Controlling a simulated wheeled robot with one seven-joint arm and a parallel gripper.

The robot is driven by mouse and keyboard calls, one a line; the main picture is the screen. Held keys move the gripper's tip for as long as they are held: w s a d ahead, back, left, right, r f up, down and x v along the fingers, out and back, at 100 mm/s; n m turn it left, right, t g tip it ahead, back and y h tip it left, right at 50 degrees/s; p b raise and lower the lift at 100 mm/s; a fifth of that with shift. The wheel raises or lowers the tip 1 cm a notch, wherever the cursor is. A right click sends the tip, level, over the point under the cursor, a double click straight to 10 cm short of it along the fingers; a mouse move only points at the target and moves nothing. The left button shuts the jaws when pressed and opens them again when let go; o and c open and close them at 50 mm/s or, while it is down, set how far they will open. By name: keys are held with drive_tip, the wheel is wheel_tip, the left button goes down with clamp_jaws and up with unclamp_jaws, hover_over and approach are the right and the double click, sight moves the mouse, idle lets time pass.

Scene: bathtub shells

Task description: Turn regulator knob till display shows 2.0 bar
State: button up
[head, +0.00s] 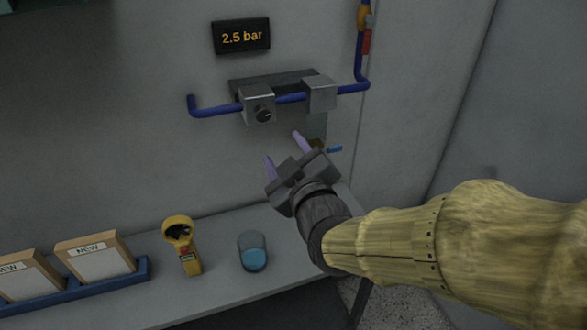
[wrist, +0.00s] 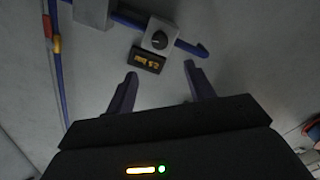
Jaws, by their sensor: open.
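The regulator knob (head: 263,115) is a small dark round dial on the grey block at the left of the blue pipe. It also shows in the wrist view (wrist: 158,40), upside down. The black display (head: 241,37) above it on the wall reads 2.5 bar in orange; the display also shows in the wrist view (wrist: 147,60), too small to read. My gripper (head: 284,153) is open and empty, below and slightly right of the knob in the head view. In the wrist view its two purple fingers (wrist: 161,70) stand apart, with the knob beyond the gap, untouched.
A blue pipe (head: 212,113) runs along the wall through a second grey block (head: 319,94). A bench (head: 213,278) below holds a yellow handheld device (head: 182,244), a grey-and-blue rounded item (head: 252,251) and a blue rack (head: 145,268) with boxes labelled NEW.

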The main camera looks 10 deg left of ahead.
drive_tip(key=shift+b+v, duration=0.8)
drive_tip(key=shift+v, duration=0.9)
drive_tip(key=w+d+f+m+g+h+p, duration=0.2)
drive_tip(key=w+d+f+m+g+h, duration=0.15)
drive_tip(key=d+f, duration=0.35)
drive_tip(key=s+d+f+m+g+h+p, duration=0.2)
drive_tip(key=s+d+f+m+g+h, duration=0.1)
drive_tip(key=d, duration=0.5)
drive_tip(key=s+d+f+m+g+h+p, duration=0.2)
drive_tip(key=s+d+f+m+g+h, duration=0.1)
drive_tip(key=s+d+f+m+g, duration=0.2)
drive_tip(key=d+f+m+g, duration=0.1)
drive_tip(key=d+f+m, duration=0.1)
drive_tip(key=d+f, duration=0.1)
drive_tip(key=shift+s+d, duration=0.3)
drive_tip(key=shift+d, duration=0.45)
